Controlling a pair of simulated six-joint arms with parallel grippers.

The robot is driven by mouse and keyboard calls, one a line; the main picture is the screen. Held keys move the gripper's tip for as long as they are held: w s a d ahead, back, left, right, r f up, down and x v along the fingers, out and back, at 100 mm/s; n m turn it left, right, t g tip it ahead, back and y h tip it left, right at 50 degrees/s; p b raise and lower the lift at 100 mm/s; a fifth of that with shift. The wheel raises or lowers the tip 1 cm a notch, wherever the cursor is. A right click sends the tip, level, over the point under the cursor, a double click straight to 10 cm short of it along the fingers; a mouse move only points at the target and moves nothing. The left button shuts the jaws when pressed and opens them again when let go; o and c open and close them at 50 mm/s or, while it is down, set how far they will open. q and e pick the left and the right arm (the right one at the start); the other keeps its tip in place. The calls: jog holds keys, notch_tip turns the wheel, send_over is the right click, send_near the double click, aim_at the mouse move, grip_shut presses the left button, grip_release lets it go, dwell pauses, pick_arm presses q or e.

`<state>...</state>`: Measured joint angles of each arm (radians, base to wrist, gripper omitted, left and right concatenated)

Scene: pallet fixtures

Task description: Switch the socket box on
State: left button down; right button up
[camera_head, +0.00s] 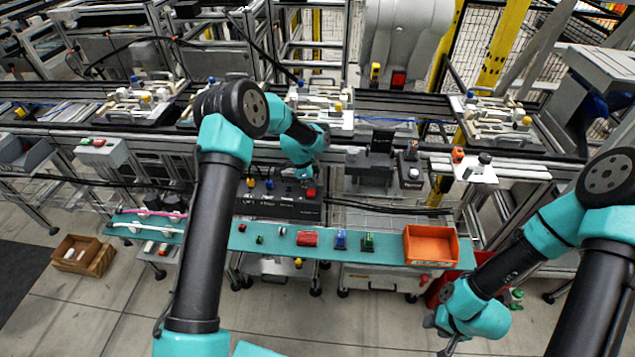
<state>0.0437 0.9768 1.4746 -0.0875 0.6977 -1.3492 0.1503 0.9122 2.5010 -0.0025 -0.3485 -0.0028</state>
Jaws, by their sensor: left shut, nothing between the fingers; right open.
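The socket box (278,208) is a long black box behind the green shelf, left of centre. A red switch (311,192) sits at its right end, and a small yellow part shows at its left end. My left gripper (304,180) is shut and empty, pointing down just above the box's right end, close to the red switch. I cannot tell whether it touches the switch, nor which way the switch is set. My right gripper (440,335) is open and empty at the lower right, in front of the shelf and far from the box.
The green shelf (385,251) holds a red block (307,238), a blue part (340,239), a green part (368,242) and an orange bin (431,245). Behind the box runs a conveyor with loaded pallets. Black cables lie right of the box.

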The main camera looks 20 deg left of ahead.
pick_arm(q)
jog(key=shift+s, duration=0.2)
jog(key=shift+s+r, duration=0.2)
jog(key=shift+s, duration=0.4)
jog(key=shift+r, duration=0.1)
jog(key=shift+w+r, duration=0.1)
jog(key=shift+r, duration=0.45)
jog(key=w+v, duration=0.1)
jog(key=v, duration=1.1)
jog(key=shift+w+d+r, duration=0.15)
jog(key=shift+w+r, duration=0.15)
